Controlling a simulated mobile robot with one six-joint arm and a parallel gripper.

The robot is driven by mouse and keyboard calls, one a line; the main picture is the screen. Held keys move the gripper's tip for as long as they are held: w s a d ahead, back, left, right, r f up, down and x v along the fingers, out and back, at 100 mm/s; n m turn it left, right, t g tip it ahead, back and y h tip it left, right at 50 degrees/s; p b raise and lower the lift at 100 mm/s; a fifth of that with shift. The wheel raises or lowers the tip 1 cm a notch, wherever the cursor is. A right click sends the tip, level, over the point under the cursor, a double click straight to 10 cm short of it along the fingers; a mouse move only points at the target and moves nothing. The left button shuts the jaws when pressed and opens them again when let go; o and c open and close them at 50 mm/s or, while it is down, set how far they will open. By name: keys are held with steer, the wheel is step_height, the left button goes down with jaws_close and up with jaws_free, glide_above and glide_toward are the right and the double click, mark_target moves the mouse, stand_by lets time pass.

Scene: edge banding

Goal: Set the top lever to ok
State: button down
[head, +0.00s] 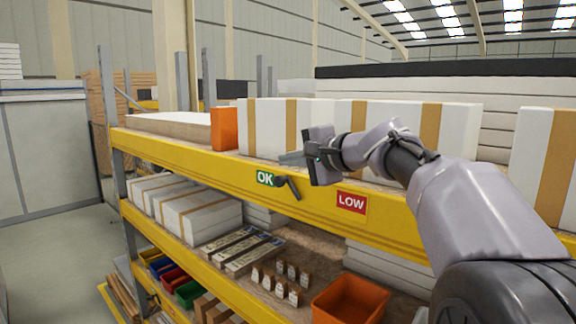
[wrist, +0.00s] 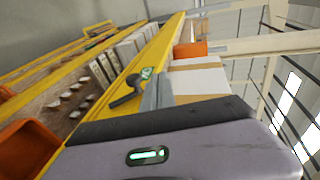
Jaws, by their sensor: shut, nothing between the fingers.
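The top lever (head: 289,187) is a dark handle on the upper yellow shelf beam (head: 222,170). Its pivot is just right of the green OK label (head: 265,178), and its handle slants down and right toward the red LOW label (head: 351,202). The lever (wrist: 125,95) and the OK label (wrist: 147,73) also show in the wrist view. My gripper (head: 290,158) is shut and empty. Its grey fingers (wrist: 156,92) are above the lever in the head view, with no clear contact.
White boxes with tan straps (head: 268,125) and an orange box (head: 225,128) stand on the top shelf behind my gripper. The lower shelf holds white cartons (head: 200,212), small upright items and an orange bin (head: 350,300). The space in front of the beam at the left is open.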

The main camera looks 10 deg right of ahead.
steer(key=s+d+r, duration=0.3)
steer(key=s+r, duration=0.4)
steer(key=r, duration=0.1)
steer(key=s+a+f+n+g+h+b, duration=0.1)
steer(key=s+a+f+g+b, duration=0.2)
steer(key=f+b, duration=0.75)
steer(key=s+a+f+n+g+h+b, duration=0.15)
steer(key=s+a+f+b, duration=0.35)
steer(key=f, duration=1.2)
steer(key=s+f+n+g+b, duration=0.15)
steer(key=s+f+b, duration=0.45)
steer(key=f, duration=0.8)
steer(key=s+f+n+b, duration=0.1)
steer(key=s+f+b, duration=0.5)
steer(key=f, duration=0.5)
steer(key=s+f+n+g+h+b, duration=0.1)
steer(key=s+f+b, duration=0.5)
steer(key=f, duration=0.6)
steer(key=s+f+n+h+b, duration=0.1)
steer(key=s+f+b, duration=0.5)
steer(key=f, duration=0.6)
steer(key=shift+s+d+n+g+b, duration=0.2)
steer(key=shift+d+n+g+b, duration=0.1)
steer(key=shift+g, duration=0.1)
steer(key=shift+h, duration=0.25)
